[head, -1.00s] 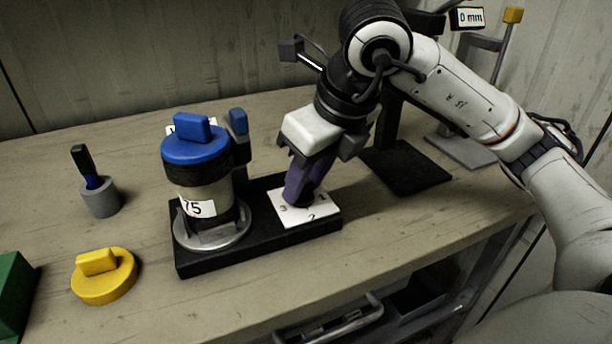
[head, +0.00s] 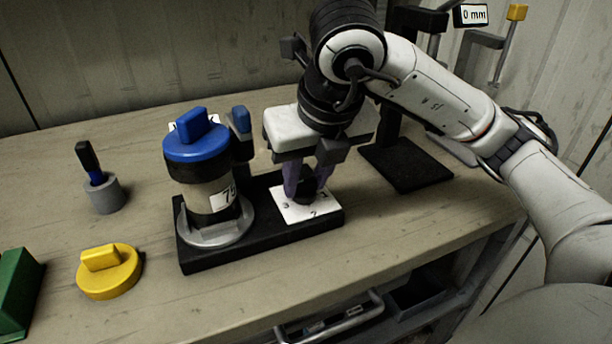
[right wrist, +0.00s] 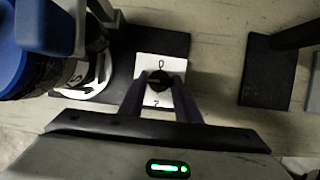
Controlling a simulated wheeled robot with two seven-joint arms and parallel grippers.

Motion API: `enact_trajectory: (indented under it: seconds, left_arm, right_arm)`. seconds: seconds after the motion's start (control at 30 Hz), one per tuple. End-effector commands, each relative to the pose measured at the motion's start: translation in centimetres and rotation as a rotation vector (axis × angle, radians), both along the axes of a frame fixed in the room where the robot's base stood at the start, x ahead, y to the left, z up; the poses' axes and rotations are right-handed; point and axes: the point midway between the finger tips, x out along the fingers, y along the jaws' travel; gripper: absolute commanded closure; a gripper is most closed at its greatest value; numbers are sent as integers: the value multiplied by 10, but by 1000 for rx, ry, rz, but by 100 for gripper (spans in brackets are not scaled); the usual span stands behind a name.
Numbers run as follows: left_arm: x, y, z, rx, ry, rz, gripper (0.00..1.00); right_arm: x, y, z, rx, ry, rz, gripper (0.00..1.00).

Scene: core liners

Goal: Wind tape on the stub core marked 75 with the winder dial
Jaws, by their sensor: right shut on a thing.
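The stub core (head: 205,190) stands upright on the round metal plate of the black winder (head: 265,248). It has a blue cap (head: 195,140) and dark bands above and below its pale middle. Its white label (head: 223,198) is turned to the right, and only part of the marking shows. The winder dial is a white plate (head: 322,213) with numbers and a black knob (right wrist: 160,80). My right gripper (head: 307,188) points down from above and is shut on the knob; its purple fingers flank it. My left gripper is out of view.
A yellow cap (head: 118,276) lies at the front left, near a green block (head: 16,280). A grey cup (head: 108,198) holds a black-and-blue handle. A black stand (head: 405,168) and a "0 mm" readout (head: 471,15) are on the right.

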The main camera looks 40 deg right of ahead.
Motion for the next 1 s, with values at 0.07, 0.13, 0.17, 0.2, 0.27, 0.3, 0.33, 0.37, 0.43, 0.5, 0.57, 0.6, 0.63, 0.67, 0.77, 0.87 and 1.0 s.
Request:
enact_trajectory:
  seconds: [0.07, 0.13, 0.17, 0.2, 0.27, 0.3, 0.33, 0.37, 0.43, 0.5, 0.57, 0.6, 0.63, 0.67, 0.77, 0.87, 1.0]
  left_arm:
    - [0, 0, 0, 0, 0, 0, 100]
    - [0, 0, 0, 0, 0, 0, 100]
    - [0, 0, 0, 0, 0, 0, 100]
    - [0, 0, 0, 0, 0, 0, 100]
    - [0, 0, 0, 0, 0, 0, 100]
    - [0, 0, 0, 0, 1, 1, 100]
    - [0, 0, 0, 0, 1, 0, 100]
    - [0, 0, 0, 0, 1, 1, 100]
    - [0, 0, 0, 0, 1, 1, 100]
    - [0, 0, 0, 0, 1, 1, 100]
    - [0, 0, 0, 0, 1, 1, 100]
    - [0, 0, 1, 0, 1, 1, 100]
    - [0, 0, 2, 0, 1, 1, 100]
    - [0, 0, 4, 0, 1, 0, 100]
    - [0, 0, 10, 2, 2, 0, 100]
    - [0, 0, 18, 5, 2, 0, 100]
    - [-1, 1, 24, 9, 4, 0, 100]
  right_arm:
    - [-1, 0, -1, 0, 4, 1, 93]
    - [-1, 0, -1, 0, 4, 1, 93]
    - [-1, 0, -1, 0, 4, 2, 93]
    - [-1, 0, -1, -1, 4, 1, 64]
    - [-1, 0, -1, 0, 3, 2, 53]
    - [0, 0, -1, 0, 3, 2, 52]
    - [0, 0, -1, 0, 3, 2, 52]
    - [0, 0, -1, 0, 3, 2, 52]
    - [0, 0, -1, 0, 2, 2, 52]
    - [0, 0, 0, 0, 2, 2, 52]
    - [0, 0, 0, 0, 2, 2, 52]
    - [-1, 0, 2, -1, 1, 2, 52]
    - [-1, 0, 5, 0, 0, 2, 52]
    - [-2, 1, 8, 0, 0, 2, 52]
    - [-7, 2, 23, -1, -3, 2, 52]
    - [-14, 3, 43, -1, -5, 2, 52]
    - [-25, 6, 67, -2, -4, 2, 52]
